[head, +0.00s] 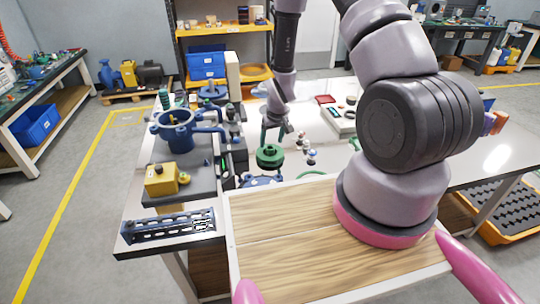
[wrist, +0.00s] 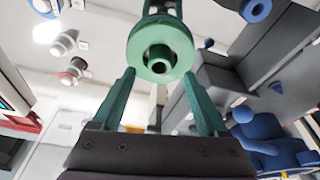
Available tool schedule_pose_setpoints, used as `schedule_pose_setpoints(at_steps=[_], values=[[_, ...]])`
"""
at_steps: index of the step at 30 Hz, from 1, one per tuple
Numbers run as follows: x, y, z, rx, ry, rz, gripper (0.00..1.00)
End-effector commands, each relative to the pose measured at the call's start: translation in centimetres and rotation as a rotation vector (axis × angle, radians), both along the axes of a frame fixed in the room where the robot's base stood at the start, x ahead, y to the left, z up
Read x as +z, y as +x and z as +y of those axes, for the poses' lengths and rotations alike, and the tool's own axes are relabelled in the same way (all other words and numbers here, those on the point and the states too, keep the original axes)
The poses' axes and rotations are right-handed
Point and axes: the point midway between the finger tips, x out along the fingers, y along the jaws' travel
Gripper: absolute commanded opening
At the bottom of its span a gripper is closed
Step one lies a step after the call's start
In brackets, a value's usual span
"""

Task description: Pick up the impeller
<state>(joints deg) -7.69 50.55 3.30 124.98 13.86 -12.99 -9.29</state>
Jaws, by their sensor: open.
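The impeller (head: 269,155) looks like a green round part with a raised hub, standing near the front of the far worktable in the head view. In the wrist view the green part (wrist: 160,52) shows its round flange and central hub hole, just beyond my fingertips. My gripper (head: 275,136) is open, its green fingers hanging just above and behind the part in the head view. In the wrist view my gripper (wrist: 158,78) has its two fingers spread apart, one to each side of the part's lower edge, with nothing held. Whether the fingers touch it cannot be told.
A blue pump housing (head: 178,130) and a yellow box (head: 161,180) stand on a grey plate at left. Small knobs (head: 311,156) stand right of the green part. A slotted dark rail (head: 169,225) lies at the front left. The wooden board (head: 290,235) in front is clear.

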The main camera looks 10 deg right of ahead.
Motion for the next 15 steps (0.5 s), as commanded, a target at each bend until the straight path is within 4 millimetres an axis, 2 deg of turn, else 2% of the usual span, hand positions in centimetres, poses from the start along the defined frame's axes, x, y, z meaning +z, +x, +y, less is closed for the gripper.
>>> schedule_pose_setpoints(at_steps=[1,6,15], values=[[-0.9,0.3,0.1,0.000,0.000,0.002,0.76],[-3.1,1.0,0.2,-0.001,0.000,0.003,0.76],[-3.6,1.2,0.2,-0.001,0.000,0.000,0.76]])
